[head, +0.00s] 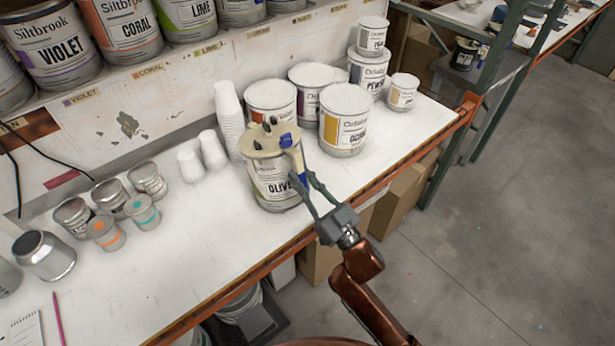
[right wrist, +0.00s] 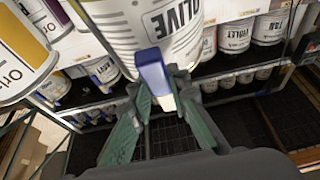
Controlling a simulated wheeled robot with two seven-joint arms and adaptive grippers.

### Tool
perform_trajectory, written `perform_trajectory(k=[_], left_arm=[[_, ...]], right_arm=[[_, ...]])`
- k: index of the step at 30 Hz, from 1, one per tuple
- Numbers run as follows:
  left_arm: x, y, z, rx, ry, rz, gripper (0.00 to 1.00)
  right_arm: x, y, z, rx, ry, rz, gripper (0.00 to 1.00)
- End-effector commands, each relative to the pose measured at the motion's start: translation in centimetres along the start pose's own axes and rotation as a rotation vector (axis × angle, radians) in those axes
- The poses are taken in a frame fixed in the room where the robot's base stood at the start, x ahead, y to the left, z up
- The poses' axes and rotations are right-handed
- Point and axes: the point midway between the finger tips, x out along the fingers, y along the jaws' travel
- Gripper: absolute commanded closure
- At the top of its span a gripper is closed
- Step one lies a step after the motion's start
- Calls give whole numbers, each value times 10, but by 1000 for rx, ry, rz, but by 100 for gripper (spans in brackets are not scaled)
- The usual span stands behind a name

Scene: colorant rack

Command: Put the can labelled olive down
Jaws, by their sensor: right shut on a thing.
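The olive can (head: 271,183) is a white can labelled OLIVE, with a cream lid fitting (head: 262,140) that has dark and blue parts and a handle at its right side. It appears near the bench's front edge, close to upright. I cannot tell whether its base touches the bench top. My right gripper (head: 303,183) is at the can's right side, shut on the blue and cream handle. In the right wrist view the olive can (right wrist: 135,30) fills the top middle, and the blue handle part (right wrist: 153,72) lies between the fingers (right wrist: 165,100). My left gripper is not in view.
The white bench (head: 190,250) has free room left of the olive can. White cups (head: 229,115) and several large cans, including an ochre-striped one (head: 343,125), stand close behind and right. Small tins (head: 107,232) stand at left. An orange beam (head: 250,285) edges the bench.

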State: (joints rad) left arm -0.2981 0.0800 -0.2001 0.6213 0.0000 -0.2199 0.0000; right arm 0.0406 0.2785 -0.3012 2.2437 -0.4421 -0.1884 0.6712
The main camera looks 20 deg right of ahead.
Motion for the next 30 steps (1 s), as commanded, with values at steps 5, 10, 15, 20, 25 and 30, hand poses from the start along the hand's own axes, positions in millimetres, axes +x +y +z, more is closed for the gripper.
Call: perform_trajectory(k=[5, 10, 15, 20, 25, 30], left_arm=[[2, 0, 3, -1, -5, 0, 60], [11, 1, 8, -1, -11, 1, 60], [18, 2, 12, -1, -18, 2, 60], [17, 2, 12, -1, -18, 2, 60], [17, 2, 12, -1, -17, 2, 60], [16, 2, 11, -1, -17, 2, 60]], right_arm=[[3, -2, 1, 0, 14, -4, 100], [0, -1, 25, 1, 4, -1, 100], [-7, 0, 43, 4, -1, 1, 100], [-7, -1, 42, 3, -1, 0, 100], [-8, 1, 48, 4, -14, 4, 75], [-8, 0, 45, 3, -8, 2, 66]])
